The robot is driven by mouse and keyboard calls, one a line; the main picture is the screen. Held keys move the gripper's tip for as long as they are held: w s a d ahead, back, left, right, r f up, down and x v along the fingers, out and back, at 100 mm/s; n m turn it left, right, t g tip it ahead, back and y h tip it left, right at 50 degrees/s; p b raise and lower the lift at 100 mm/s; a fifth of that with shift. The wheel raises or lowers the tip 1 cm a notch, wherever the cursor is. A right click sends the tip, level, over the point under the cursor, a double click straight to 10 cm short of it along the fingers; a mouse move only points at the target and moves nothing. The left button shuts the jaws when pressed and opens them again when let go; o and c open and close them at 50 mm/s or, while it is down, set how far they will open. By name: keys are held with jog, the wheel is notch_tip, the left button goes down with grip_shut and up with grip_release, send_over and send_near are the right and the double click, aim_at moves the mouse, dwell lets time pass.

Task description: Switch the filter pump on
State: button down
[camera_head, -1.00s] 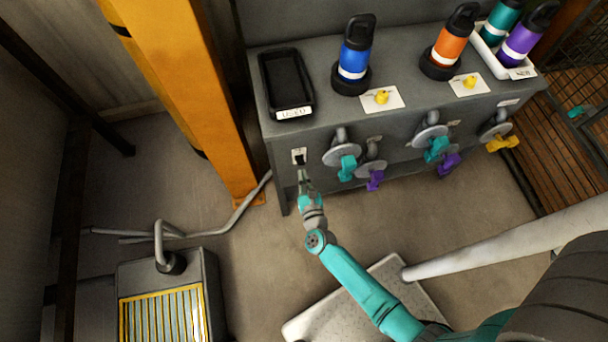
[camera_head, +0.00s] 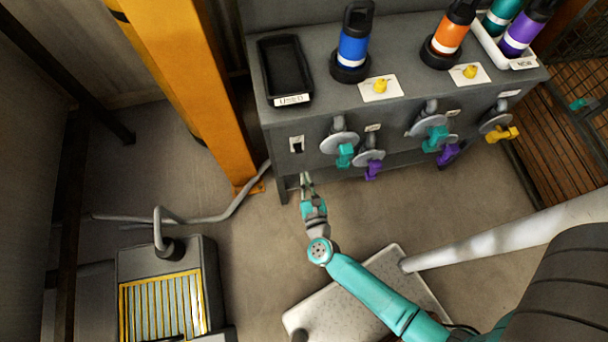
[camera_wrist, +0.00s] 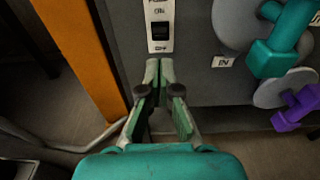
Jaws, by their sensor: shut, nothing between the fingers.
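The pump switch (camera_head: 297,144) is a small white plate with a black rocker on the grey bench's front, near its left end. In the wrist view the switch (camera_wrist: 160,28) shows lettering that reads "ON" above the dark rocker; which way the rocker is tipped is hard to tell. My gripper (camera_head: 306,178) is below the switch in the head view and apart from it. In the wrist view my gripper (camera_wrist: 159,66) has its fingertips together, just under the plate, with nothing between them.
Round grey valves with teal (camera_head: 345,155), purple (camera_head: 373,170) and yellow (camera_head: 503,134) handles project from the bench front, right of the switch. A yellow post (camera_head: 190,90) stands to the left. A black tray (camera_head: 262,75) and bottles stand on top. Floor in front is partly clear.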

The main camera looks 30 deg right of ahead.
jog(key=shift+s+a+r, duration=0.2)
jog(key=shift+s+r, duration=0.3)
jog(key=shift+r, duration=0.1)
